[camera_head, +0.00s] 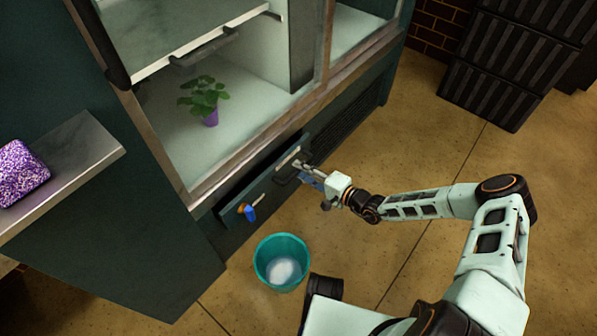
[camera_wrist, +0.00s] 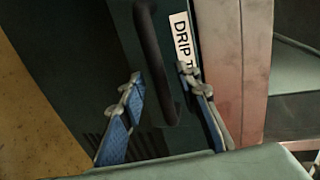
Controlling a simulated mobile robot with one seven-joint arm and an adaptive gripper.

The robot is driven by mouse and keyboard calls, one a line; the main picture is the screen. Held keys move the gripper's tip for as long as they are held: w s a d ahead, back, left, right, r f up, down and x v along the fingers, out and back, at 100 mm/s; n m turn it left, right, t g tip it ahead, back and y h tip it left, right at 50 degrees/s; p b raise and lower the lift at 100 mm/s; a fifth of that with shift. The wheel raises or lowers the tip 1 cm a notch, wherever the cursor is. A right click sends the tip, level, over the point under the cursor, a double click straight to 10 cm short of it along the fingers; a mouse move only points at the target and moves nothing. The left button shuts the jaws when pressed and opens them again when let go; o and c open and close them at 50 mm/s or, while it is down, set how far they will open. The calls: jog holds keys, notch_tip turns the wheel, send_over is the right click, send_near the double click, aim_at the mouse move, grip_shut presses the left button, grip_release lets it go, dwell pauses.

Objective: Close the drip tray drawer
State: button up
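The drip tray drawer (camera_head: 270,187) is a dark green front low on the cabinet. It stands out a little from the cabinet, with a dark gap along its upper edge. A white label (camera_head: 288,158) sits on it; in the wrist view the label (camera_wrist: 181,40) reads "DRIP T", the rest hidden by a finger. My gripper (camera_head: 300,167) is at the drawer front by the label. In the wrist view my gripper (camera_wrist: 158,80) is open, its blue-padded fingers apart, with the dark bar handle (camera_wrist: 150,40) showing between them. Contact with the handle cannot be told.
A blue-handled tap (camera_head: 250,212) sticks out at the drawer's left. A teal bucket (camera_head: 263,268) with pale contents stands on the floor below. A potted plant (camera_head: 205,97) stands inside the cabinet. Black crates (camera_head: 510,65) are stacked at the upper right. The floor between is clear.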

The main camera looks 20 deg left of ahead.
jog(key=shift+x, duration=0.9)
jog(key=shift+c, duration=0.4)
grip_shut()
